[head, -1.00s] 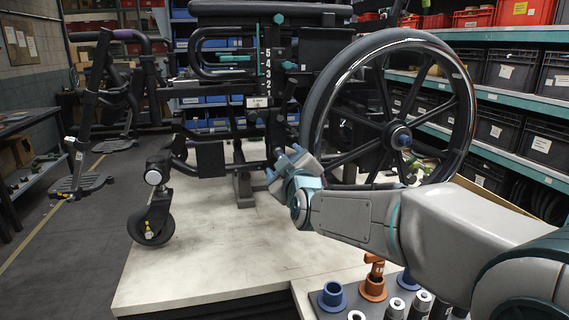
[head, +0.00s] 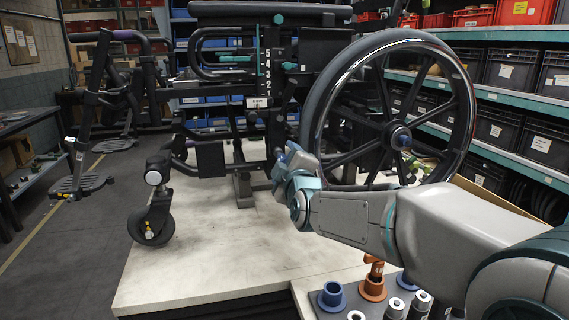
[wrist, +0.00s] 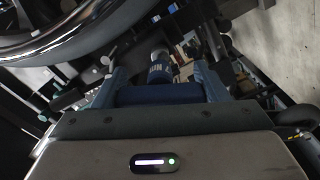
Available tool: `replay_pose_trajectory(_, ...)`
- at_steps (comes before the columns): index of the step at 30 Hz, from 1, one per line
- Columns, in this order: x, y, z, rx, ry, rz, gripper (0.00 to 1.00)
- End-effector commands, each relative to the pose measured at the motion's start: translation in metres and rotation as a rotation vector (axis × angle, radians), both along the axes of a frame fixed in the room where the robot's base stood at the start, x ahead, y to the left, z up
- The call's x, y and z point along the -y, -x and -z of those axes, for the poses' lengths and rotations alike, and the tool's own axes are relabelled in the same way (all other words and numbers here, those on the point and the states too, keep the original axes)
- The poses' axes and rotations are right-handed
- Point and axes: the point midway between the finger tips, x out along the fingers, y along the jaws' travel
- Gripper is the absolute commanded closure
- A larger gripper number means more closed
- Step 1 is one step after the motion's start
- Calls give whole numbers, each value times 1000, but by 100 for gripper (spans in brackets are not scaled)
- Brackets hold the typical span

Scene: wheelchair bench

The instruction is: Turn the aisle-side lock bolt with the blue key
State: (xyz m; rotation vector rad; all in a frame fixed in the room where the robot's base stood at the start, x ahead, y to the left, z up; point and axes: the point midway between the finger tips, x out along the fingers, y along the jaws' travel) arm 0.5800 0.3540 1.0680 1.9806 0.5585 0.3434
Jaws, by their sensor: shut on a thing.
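My gripper (head: 285,160) is beside the wheelchair frame (head: 205,150), left of the large wheel. In the wrist view my gripper (wrist: 158,90) is shut on the blue key (wrist: 160,95), its wide blue handle lying between the fingers. The key's shaft points away from me toward a pale, round fitting at the frame, probably the lock bolt. I cannot tell whether the key is seated on it. In the head view my gripper and the frame hide the key and bolt.
The large wheel (head: 318,105) stands close to the right of my gripper. An orange key (head: 375,267) stands in its orange holder by an empty blue holder (head: 332,296) at the front. The pale bench top (head: 205,255) is clear in front.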

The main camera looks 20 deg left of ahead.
Motion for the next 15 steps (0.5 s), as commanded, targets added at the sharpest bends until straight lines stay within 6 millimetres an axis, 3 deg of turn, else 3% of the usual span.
replay_pose_trajectory(6,0,0,-2,91,144,0,70)
replay_pose_trajectory(15,0,0,-2,100,158,1,70)
